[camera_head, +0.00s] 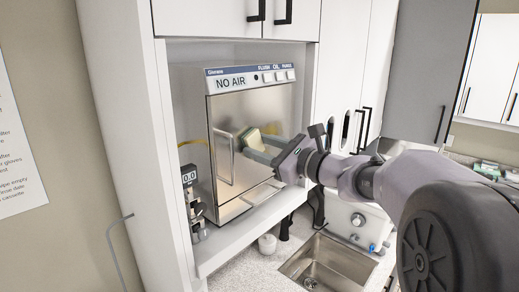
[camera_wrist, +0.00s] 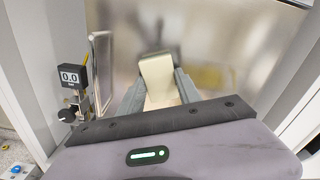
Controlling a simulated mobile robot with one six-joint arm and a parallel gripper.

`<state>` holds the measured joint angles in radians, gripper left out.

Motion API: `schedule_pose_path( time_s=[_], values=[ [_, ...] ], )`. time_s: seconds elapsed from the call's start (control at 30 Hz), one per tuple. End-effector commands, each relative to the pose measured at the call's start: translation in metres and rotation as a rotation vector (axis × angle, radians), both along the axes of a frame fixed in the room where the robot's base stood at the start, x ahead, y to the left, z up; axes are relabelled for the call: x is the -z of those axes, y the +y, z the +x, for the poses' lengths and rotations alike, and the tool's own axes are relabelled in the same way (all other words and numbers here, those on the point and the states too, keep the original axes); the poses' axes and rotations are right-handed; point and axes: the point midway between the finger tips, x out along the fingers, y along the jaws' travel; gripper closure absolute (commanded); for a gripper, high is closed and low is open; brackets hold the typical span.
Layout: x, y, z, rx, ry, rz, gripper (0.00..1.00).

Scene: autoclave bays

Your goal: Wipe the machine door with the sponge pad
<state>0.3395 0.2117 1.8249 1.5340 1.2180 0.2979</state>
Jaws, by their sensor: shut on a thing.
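The machine door (camera_head: 228,122) is a shiny metal panel with a vertical handle (camera_head: 223,158) on its left side. It also fills the upper part of the wrist view (camera_wrist: 230,40). My gripper (camera_head: 247,142) is shut on a cream sponge pad (camera_wrist: 158,80), with one grey finger on each side of it. The pad is held at the door, right of the handle. Its reflection shows in the metal. I cannot tell for certain whether the pad touches the door.
The machine sits in a white cabinet recess with a side wall (camera_head: 128,130) on the left. A gauge reading 0.0 (camera_head: 189,178) stands at the door's left. A sink (camera_head: 328,264) lies below right. Cabinet doors with black handles are above and right.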

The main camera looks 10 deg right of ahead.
Motion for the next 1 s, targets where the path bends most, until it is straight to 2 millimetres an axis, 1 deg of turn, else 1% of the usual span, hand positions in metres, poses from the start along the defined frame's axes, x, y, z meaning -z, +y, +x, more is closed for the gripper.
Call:
schedule_pose_path(
  time_s=[0.2,0.37,0.6,0.77,1.0],
  values=[
    [0.000,-0.022,0.014,0.002,0.001,0.001,0.92],
    [0.000,-0.031,0.021,0.001,0.000,0.001,0.92],
    [0.000,-0.051,0.038,0.001,0.002,0.001,0.92],
    [0.000,-0.056,0.042,0.001,0.002,0.001,0.92],
    [-0.001,-0.077,0.061,0.002,0.001,0.001,0.92]
  ],
)
